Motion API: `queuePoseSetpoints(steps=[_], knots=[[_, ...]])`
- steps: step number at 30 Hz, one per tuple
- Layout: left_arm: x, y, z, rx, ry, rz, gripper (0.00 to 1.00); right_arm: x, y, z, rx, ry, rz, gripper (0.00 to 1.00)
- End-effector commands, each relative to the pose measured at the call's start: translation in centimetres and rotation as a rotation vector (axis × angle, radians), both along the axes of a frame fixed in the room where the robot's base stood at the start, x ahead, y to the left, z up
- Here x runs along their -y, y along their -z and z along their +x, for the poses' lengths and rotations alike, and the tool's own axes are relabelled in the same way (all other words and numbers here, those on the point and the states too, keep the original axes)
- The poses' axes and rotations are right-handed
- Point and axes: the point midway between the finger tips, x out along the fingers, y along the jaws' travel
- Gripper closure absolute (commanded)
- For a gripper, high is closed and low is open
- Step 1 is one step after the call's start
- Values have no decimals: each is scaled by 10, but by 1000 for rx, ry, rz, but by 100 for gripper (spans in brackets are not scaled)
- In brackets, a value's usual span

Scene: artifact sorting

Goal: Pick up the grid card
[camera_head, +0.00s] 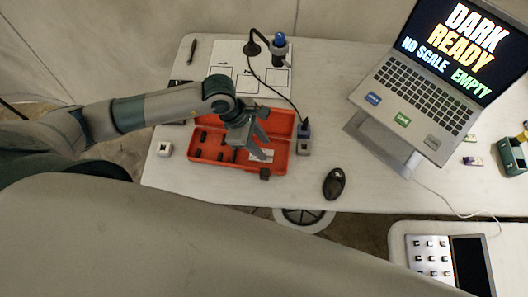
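A small pale card (262,155) lies in the front right part of the open red case (197,152); its markings are too small to read, so I cannot tell for sure that it is the grid card. My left gripper (264,136) is over the right half of the case, fingers spread, close to the card and partly covering it. I see nothing between the fingers. My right gripper is not in view.
A white sheet with drawn boxes (226,60) lies behind the case. A black mouse (334,183) and a laptop on a stand (420,105) are to the right. A white block (164,149) is at left.

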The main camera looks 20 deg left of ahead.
Motion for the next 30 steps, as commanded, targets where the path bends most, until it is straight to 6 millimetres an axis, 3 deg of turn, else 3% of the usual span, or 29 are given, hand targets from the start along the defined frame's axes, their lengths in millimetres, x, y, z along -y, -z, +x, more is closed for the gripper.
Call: queuePoseSetpoints(steps=[4,10,25,30], knots=[[5,12,2,-3,-2,-1,66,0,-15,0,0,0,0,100],[12,32,4,-1,-1,0,66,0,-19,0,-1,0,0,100],[12,34,4,0,-1,0,66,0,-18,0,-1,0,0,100],[12,34,4,0,-1,0,100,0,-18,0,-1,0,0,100]])
